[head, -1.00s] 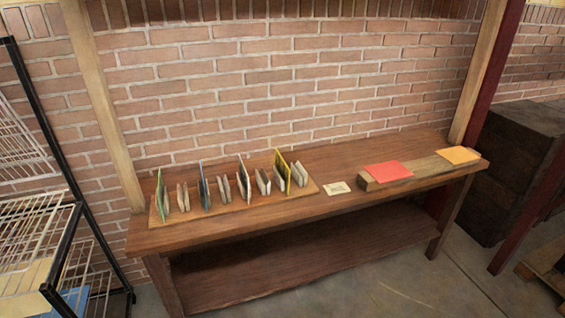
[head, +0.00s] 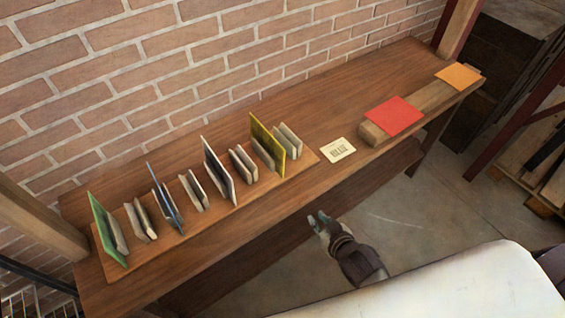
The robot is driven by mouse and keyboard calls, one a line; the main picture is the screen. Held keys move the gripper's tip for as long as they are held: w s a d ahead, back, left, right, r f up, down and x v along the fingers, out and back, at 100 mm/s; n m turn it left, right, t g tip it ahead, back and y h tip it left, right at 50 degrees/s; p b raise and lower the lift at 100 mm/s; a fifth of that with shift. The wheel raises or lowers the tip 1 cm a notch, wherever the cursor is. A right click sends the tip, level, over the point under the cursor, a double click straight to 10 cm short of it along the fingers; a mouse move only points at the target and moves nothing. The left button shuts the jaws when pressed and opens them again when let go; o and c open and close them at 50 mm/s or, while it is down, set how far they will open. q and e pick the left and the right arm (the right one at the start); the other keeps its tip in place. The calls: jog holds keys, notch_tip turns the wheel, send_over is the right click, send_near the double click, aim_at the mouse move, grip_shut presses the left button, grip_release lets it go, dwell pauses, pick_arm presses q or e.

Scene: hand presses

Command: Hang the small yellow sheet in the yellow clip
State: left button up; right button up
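An orange-yellow sheet (head: 458,77) lies flat on the far right end of a wooden beam on the bench. A yellow panel (head: 267,143) stands upright near the right end of a wooden rack board (head: 312,158), beside a pale wooden clip-like piece (head: 290,141). Whether the panel is itself the yellow clip I cannot tell. My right gripper (head: 318,217) is in front of the bench's front edge, below the rack's right end. Its fingers look apart and empty, and it touches none of these things. My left gripper is not in view.
A red sheet (head: 394,116) lies on the beam's (head: 425,115) near end. Green (head: 107,229), blue (head: 165,198) and white (head: 219,172) panels stand on the rack among several wooden pieces. A brick wall (head: 180,75) stands behind.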

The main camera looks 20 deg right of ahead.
jog(key=w+a+r+n+t+y, duration=0.1)
jog(key=w+a+r+t+y, duration=0.15)
jog(key=r, duration=0.35)
jog(key=w+a+r+n+t+y, duration=0.1)
jog(key=r+t+y, duration=0.15)
jog(key=r, duration=0.25)
jog(key=shift+t, duration=0.3)
jog(key=b+x, duration=0.2)
jog(key=x, duration=0.6)
jog(key=shift+w+d+r, duration=0.1)
jog(key=shift+w+r, duration=0.05)
jog(key=shift+w, duration=0.05)
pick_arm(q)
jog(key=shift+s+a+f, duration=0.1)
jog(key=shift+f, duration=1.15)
pick_arm(e)
jog(key=shift+w+a, duration=0.25)
jog(key=shift+w, duration=0.45)
jog(key=shift+c, duration=0.4)
grip_shut()
